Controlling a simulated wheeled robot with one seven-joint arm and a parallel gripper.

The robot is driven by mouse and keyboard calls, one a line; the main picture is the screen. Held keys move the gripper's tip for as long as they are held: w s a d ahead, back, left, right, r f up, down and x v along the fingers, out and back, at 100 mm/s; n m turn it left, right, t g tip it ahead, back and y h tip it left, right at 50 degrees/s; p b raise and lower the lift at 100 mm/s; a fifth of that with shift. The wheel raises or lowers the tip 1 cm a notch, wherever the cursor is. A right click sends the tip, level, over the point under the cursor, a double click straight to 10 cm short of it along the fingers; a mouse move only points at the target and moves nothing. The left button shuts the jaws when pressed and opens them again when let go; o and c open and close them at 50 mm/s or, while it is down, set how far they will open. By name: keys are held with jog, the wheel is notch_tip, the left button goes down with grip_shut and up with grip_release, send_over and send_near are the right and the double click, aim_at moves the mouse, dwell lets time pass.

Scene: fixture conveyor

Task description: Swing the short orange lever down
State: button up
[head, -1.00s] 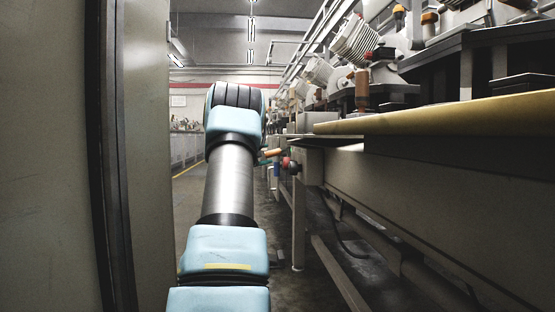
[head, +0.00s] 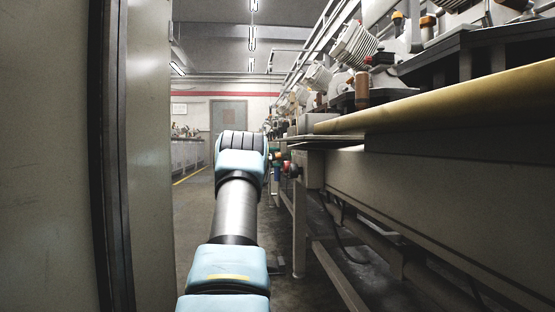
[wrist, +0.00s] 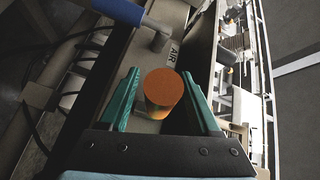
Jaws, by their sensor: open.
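The orange lever (wrist: 163,88) shows end-on in the wrist view as a round orange grip in front of a grey housing. My gripper (wrist: 160,73) is open, with one teal finger on each side of the orange grip. A gap shows on both sides, and neither finger visibly touches it. How deep the grip sits between the fingers is hard to tell. In the head view a small orange piece (head: 276,156) of the lever shows just right of my arm's end, which hides my fingers.
A blue-handled lever (wrist: 118,11) is at the upper left of the wrist view, near an AIR label (wrist: 173,52). A red knob (head: 286,165) sits on the bench end in the head view. The long bench (head: 430,200) runs along the right, a grey panel (head: 50,150) stands left.

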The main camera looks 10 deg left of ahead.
grip_shut()
dwell(0.3)
dwell(1.0)
